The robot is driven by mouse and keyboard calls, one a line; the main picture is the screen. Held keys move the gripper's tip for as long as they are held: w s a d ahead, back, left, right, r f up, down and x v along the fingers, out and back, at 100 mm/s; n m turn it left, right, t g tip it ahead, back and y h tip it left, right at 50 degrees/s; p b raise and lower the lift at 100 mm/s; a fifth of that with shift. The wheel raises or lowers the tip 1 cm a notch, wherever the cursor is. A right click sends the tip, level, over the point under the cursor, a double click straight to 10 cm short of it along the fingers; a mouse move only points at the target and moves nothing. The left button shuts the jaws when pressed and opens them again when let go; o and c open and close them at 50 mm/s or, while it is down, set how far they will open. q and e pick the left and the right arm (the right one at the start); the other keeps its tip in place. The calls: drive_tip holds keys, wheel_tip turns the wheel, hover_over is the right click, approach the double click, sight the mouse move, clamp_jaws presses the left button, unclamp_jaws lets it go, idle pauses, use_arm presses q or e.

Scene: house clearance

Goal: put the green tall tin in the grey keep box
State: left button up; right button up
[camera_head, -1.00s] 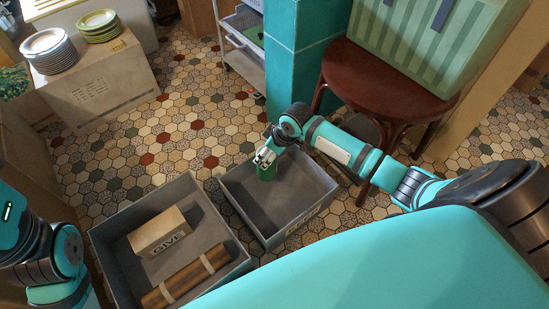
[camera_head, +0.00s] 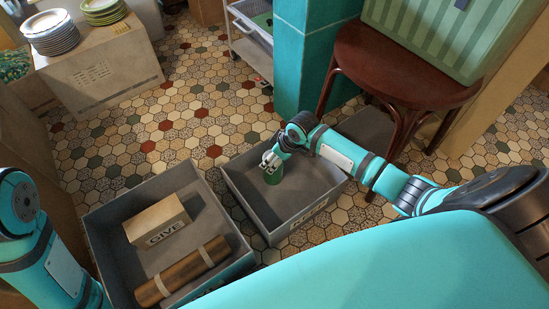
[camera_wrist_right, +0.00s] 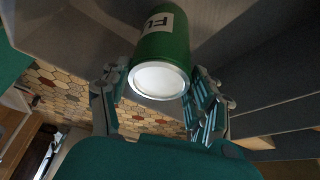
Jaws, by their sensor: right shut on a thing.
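The green tall tin (camera_head: 273,176) is in my right gripper (camera_head: 270,160), within the walls of the right-hand grey box. In the right wrist view the tin (camera_wrist_right: 165,45) sits between the two fingers (camera_wrist_right: 160,100), its pale round end towards the camera and part of a white label showing. Whether its far end touches the box floor is hidden. The grey keep box (camera_head: 290,229) stands on the floor with a partly legible label on its front. My left arm shows at the left edge, but its gripper is out of view.
Left of the keep box stands another grey box (camera_head: 96,232) holding a carton (camera_head: 157,219) marked GIVE and a brown roll (camera_head: 182,271). A round dark-red stool (camera_head: 400,70) carrying a green striped case (camera_head: 430,35) stands behind my right arm. Tiled floor (camera_head: 190,95) is clear beyond the boxes.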

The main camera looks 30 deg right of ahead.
drive_tip(key=o, duration=1.7)
drive_tip(key=shift+f, duration=0.1)
